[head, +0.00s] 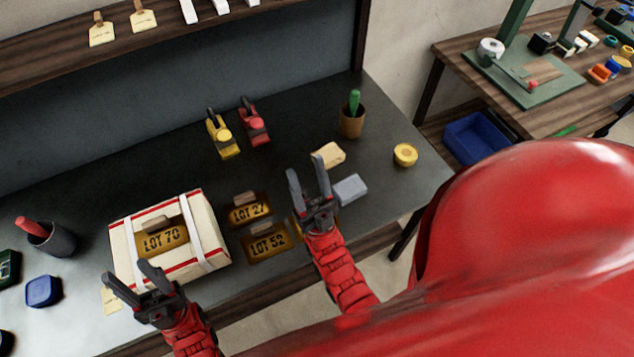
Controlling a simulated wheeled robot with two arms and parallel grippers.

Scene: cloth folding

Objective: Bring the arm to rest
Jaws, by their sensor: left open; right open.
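My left gripper (127,272) is open and empty at the front left of a folded cream cloth bundle (208,218). The bundle has red stripes and two white bands. A brown plate marked LOT 70 (162,242) lies on top of it. The gripper overlaps the bundle's front edge in the picture; I cannot tell whether they touch. My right gripper (306,166) is open and empty, to the right of the brown LOT 27 plate (249,212) and LOT 52 plate (266,244). Its wrist partly hides another brown item. Both arms reach in from the bottom.
On the dark table (290,140) stand yellow (222,138) and red (254,122) clamp-like tools, a brown cup (352,122), a grey block (350,188), a yellow roll (405,155) and a dark cup (52,240). A blue container (43,291) is at left.

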